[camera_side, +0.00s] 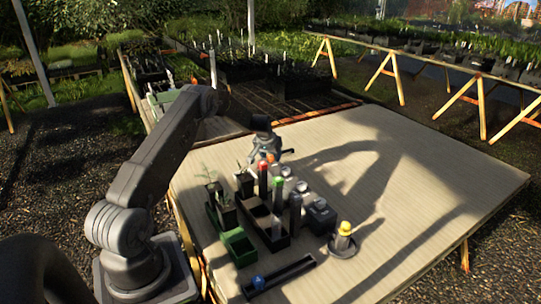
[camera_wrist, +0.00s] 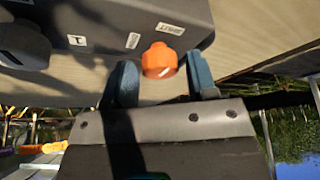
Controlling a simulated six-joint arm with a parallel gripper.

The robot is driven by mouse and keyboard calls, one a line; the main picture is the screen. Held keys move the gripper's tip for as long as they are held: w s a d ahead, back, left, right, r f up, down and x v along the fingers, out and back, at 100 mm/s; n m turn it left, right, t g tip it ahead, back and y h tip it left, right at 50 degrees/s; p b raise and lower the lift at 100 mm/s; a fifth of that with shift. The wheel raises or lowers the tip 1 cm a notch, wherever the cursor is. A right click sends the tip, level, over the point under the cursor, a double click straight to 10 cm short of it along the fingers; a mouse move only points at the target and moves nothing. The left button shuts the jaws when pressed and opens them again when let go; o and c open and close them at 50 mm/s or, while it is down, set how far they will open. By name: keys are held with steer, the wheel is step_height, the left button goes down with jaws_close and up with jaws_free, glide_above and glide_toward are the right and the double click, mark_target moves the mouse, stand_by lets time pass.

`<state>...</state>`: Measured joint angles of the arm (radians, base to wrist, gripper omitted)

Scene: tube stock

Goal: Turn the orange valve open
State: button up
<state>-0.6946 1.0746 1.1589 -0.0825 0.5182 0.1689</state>
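The orange valve (camera_wrist: 160,60) is a faceted knob on the side of a dark grey box (camera_wrist: 105,18) in the wrist view. A pale mark shows on the knob's lower edge. My gripper (camera_wrist: 161,68) is open, with one blue-grey finger on each side of the knob. A narrow gap shows at the right finger; the left finger is very close, and contact there is unclear. One label on the box beside the knob appears to read SHUT; another label is tilted and hard to read. In the side view, my gripper (camera_side: 268,152) is low at the tube rack's far end, and the valve is small there.
Tubes with red, green and grey caps stand close by in a dark rack (camera_side: 274,240). Potted seedlings and a green bin (camera_side: 238,247) are to the left. A yellow-topped piece (camera_side: 344,240) and a long black tray (camera_side: 280,277) lie nearer. The table's right side is clear.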

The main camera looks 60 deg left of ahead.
steer(key=c, duration=0.7)
steer(key=shift+n, duration=0.7)
steer(key=shift+c, duration=0.2)
steer(key=o, duration=0.9)
steer(key=v, duration=1.3)
steer(key=shift+w+d+r, duration=0.15)
steer(key=shift+d+r, duration=0.15)
steer(key=shift+r, duration=0.1)
